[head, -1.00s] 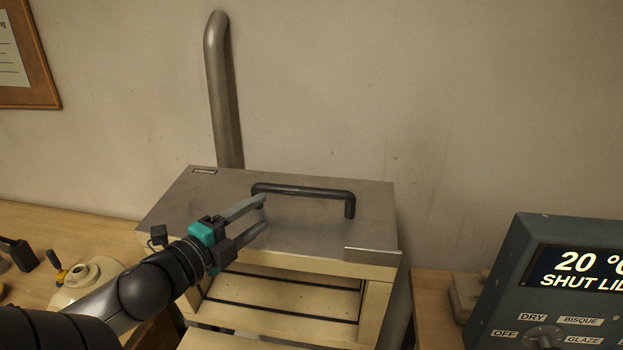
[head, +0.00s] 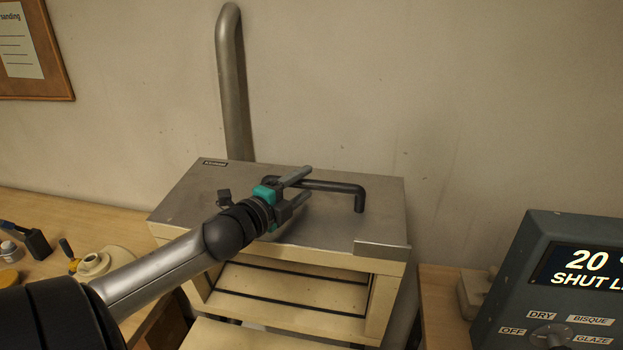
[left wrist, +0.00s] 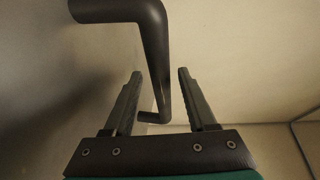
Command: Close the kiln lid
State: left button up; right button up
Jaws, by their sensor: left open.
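The kiln lid (head: 230,195) is a grey metal plate with a dark bar handle (head: 335,186) on top. Below its front edge a gap shows the pale kiln inside (head: 290,285). My left gripper (head: 309,182) is over the lid at the left part of the handle, with its jaws open. In the left wrist view the handle (left wrist: 152,50) runs between the two open fingers (left wrist: 160,74), with room visible on both sides. Contact cannot be seen. My right gripper is not in view.
A dark control box (head: 530,280) at the right reads "SHUT LID". A metal pipe (head: 233,90) rises behind the lid near the wall. Wooden tables (head: 120,235) stand on both sides, the left one with small tools and a pale round pot (head: 103,262).

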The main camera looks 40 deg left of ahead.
aim_at(312, 198)
pick_arm(q)
jog(key=shift+w+a+f, duration=0.1)
jog(key=shift+w+a, duration=0.1)
jog(key=shift+w, duration=1.6)
jog(key=shift+c, duration=0.2)
grip_shut()
